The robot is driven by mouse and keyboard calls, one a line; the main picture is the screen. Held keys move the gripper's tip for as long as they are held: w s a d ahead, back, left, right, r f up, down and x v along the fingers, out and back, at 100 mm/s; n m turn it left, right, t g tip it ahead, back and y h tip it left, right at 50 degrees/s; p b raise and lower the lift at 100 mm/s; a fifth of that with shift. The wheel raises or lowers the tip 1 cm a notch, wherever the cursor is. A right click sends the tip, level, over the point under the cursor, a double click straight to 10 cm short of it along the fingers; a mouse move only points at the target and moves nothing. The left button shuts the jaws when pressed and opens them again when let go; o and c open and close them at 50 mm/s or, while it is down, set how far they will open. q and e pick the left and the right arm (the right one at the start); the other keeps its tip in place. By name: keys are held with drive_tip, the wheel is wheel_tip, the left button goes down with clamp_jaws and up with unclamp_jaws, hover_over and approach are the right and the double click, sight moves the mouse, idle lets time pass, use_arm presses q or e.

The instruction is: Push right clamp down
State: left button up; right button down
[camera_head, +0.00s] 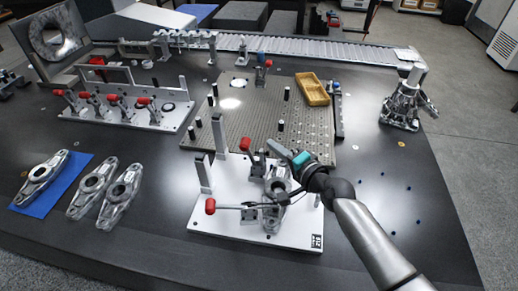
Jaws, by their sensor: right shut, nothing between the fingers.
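A white fixture plate (215,222) lies at the front middle of the dark table and holds a grey metal part (277,184). One red-handled clamp (257,166) stands at the back of the plate, its handle raised. A second clamp (240,207) at the front has its red handle lying low to the left. Which one is the right clamp I cannot tell for certain. My right gripper (276,149) is shut and empty, above the back right of the plate, just right of the raised red handle. Contact is unclear. My left gripper is not in view.
A perforated plate (240,125) with posts and a yellow tray (312,89) lies behind. A fixture with several red clamps (125,117) stands at left. Loose metal parts (92,186) lie front left. A metal stand (402,105) is at right. The right front tabletop is mostly clear.

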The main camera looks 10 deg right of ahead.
sight(249, 152)
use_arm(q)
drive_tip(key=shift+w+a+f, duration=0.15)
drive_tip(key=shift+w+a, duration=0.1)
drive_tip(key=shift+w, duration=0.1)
use_arm(e)
drive_tip(key=w+a, duration=0.1)
drive_tip(key=a, duration=0.1)
drive_tip(key=w+a+f, duration=0.1)
drive_tip(key=a, duration=0.1)
drive_tip(key=shift+w+f, duration=0.1)
drive_tip(key=shift+f, duration=0.05)
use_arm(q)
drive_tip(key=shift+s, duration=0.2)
